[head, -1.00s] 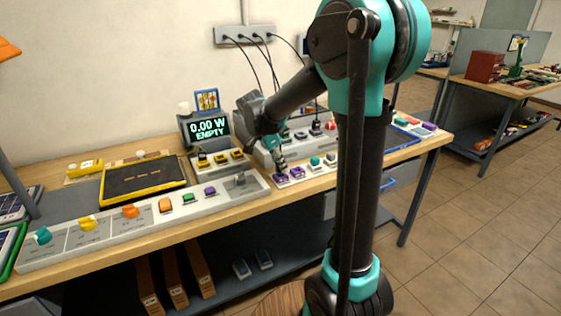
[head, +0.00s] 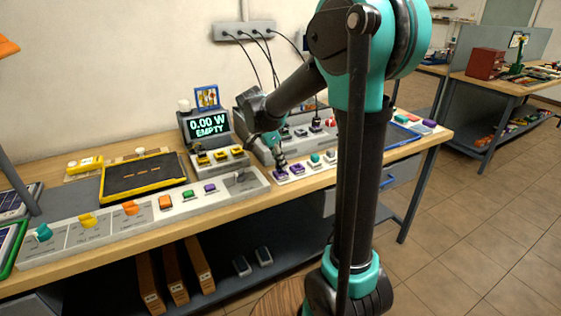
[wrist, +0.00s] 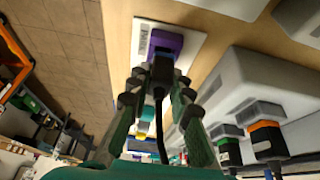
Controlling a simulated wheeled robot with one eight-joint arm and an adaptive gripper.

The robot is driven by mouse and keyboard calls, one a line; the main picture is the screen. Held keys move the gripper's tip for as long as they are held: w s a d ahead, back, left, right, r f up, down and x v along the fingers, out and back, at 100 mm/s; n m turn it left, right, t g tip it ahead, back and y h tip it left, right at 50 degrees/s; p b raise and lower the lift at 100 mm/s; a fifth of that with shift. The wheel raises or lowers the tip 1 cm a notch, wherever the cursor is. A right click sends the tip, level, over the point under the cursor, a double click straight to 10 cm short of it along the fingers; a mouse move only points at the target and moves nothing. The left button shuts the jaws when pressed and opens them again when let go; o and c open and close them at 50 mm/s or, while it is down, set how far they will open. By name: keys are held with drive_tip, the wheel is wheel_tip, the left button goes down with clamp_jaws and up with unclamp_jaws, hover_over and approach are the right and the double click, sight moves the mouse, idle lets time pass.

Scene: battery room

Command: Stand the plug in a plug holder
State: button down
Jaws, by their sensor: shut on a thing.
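My gripper (wrist: 155,95) is shut on a black plug (wrist: 162,72); its dark cable (wrist: 161,130) trails back between the fingers. The plug's front is right at a purple block (wrist: 166,43) on a white plate, which looks like a plug holder. I cannot tell whether the plug is inside it or just in front of it. In the head view my gripper (head: 280,161) is low over the purple blocks (head: 281,175) at the bench's front, and the plug is too small to make out.
A grey charger housing (wrist: 255,85) with green and orange sockets and black plugs is close beside my gripper. The display (head: 208,127) reads 0.00 W EMPTY. Wall cables hang behind.

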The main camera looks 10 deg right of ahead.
drive_tip(key=shift+f, duration=0.55)
drive_tip(key=c, duration=1.7)
unclamp_jaws()
drive_tip(key=shift+v, duration=5.45)
drive_tip(key=s+d+f+n+t+y, duration=0.1)
drive_tip(key=s+d+f+n, duration=0.1)
drive_tip(key=s+f+n, duration=0.2)
drive_tip(key=s+d+f+n+t+y, duration=0.1)
drive_tip(key=s+d+f+n, duration=0.2)
drive_tip(key=s+f, duration=0.6)
drive_tip(key=s+d+f+n+y, duration=0.2)
drive_tip(key=s+d+f+n, duration=0.1)
drive_tip(key=s+f+n, duration=0.3)
drive_tip(key=shift+s+f+n+t, duration=0.25)
drive_tip(key=shift+s+n+t, duration=0.15)
drive_tip(key=shift+s+n, duration=0.4)
